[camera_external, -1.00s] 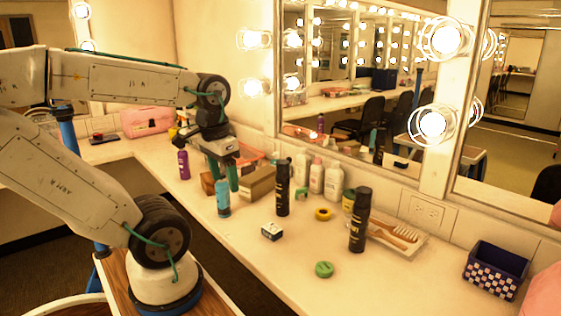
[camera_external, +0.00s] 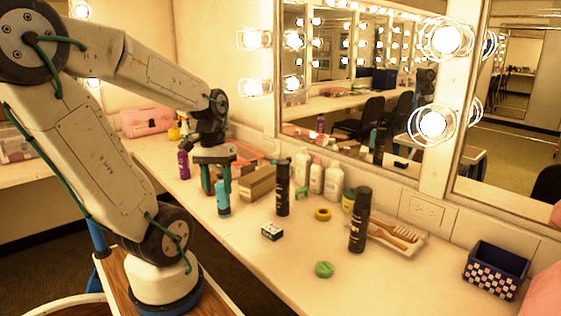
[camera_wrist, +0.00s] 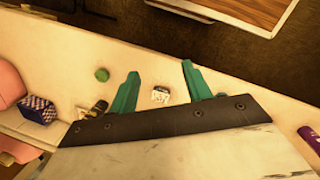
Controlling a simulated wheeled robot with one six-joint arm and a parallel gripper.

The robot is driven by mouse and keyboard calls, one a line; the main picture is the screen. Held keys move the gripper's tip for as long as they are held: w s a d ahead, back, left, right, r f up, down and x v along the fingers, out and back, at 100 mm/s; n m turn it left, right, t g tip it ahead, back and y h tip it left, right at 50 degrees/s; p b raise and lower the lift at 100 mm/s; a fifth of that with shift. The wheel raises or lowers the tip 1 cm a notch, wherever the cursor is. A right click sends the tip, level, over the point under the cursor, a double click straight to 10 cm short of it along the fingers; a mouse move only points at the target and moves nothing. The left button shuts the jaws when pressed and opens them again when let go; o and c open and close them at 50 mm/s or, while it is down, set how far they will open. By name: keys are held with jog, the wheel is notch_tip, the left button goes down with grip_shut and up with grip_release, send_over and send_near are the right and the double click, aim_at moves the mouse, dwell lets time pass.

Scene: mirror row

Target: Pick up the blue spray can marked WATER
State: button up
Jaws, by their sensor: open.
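The blue spray can (camera_external: 223,199) stands upright on the counter in the external view, left of a cardboard box. Its marking is too small to read. My gripper (camera_external: 216,187) is open, with two green fingers pointing down at the can's upper part. The right finger overlaps the can's top in the picture; I cannot tell whether it touches or whether the can is between the fingers. In the wrist view my gripper (camera_wrist: 160,70) shows its fingers apart, and I cannot make out the blue can there.
A purple can (camera_external: 184,164) stands to the left. The cardboard box (camera_external: 258,183) and a black spray can (camera_external: 283,189) stand to the right, with a small black-and-white box (camera_external: 272,231) in front. Another black can (camera_external: 360,220) is farther right. The mirror wall borders the counter's back.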

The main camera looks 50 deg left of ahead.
jog(key=w+a+f+n+t, duration=0.2)
jog(key=a+f+n+t, duration=0.1)
jog(key=a+n, duration=0.5)
jog(key=w+a+f+n+t, duration=0.3)
jog(key=a+n+t, duration=0.3)
jog(key=n, duration=0.5)
jog(key=w+a+f+n+t, duration=0.2)
jog(key=a+n+t, duration=0.3)
jog(key=a+n, duration=0.4)
jog(key=shift+w+a+f, duration=0.4)
jog(key=shift+w+a, duration=0.1)
jog(key=shift+w, duration=0.15)
jog(key=shift+w+a+n, duration=0.2)
jog(key=shift+n, duration=0.3)
send_over(223, 197)
jog(key=w+a, duration=0.2)
jog(key=w, duration=0.1)
notch_tip(223, 197, down, 3)
grip_shut()
